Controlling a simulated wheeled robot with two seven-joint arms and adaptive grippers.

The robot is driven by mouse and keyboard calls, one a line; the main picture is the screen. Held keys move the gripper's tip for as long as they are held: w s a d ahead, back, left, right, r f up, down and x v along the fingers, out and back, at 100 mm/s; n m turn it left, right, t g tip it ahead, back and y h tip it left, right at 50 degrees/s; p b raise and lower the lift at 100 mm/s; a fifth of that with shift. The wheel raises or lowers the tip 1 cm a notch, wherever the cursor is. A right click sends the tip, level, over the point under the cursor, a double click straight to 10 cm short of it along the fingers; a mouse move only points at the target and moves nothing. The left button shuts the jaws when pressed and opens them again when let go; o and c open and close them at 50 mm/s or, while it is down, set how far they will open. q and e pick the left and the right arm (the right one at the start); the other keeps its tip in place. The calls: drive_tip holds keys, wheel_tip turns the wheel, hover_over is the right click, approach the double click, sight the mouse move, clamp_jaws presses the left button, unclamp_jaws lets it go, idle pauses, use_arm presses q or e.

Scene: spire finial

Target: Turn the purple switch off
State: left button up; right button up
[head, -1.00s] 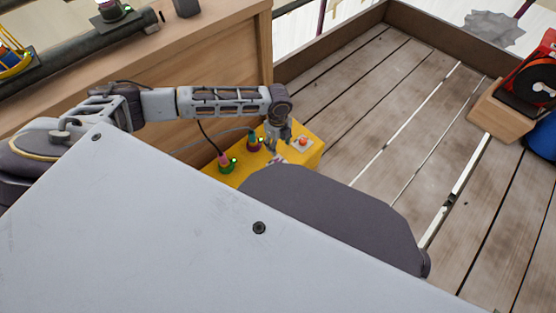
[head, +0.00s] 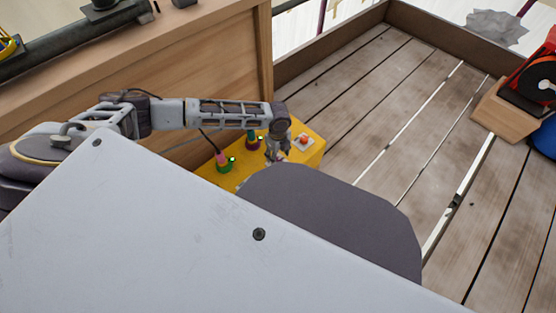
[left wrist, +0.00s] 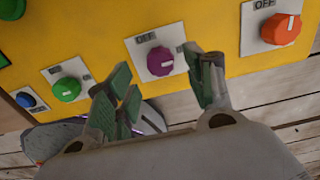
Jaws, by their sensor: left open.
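The purple switch (left wrist: 160,61) is a round knob on a white plate on the yellow control box (left wrist: 110,25). An OFF label sits at the upper left of its plate and a second, unreadable label at its right. My left gripper (left wrist: 165,78) is open, with its green-padded fingers spread to either side below the purple knob in the left wrist view. I see no contact with the knob. In the head view, my left gripper (head: 277,152) points down over the yellow box (head: 312,155), and the purple knob cannot be made out. My right gripper is out of view.
An orange knob (left wrist: 280,29) is to the right of the purple one; a green knob (left wrist: 67,89) and a blue knob (left wrist: 25,99) are to the left. Cable plugs (head: 225,162) stand on the box beside a wooden wall (head: 215,70). The plank floor (head: 380,110) is mostly clear.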

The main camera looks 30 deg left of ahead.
sight(278, 160)
use_arm(q)
drive_tip(key=shift+f+b, duration=0.7)
drive_tip(key=shift+f, duration=1.05)
drive_tip(key=c, duration=1)
drive_tip(key=shift+c, duration=0.2)
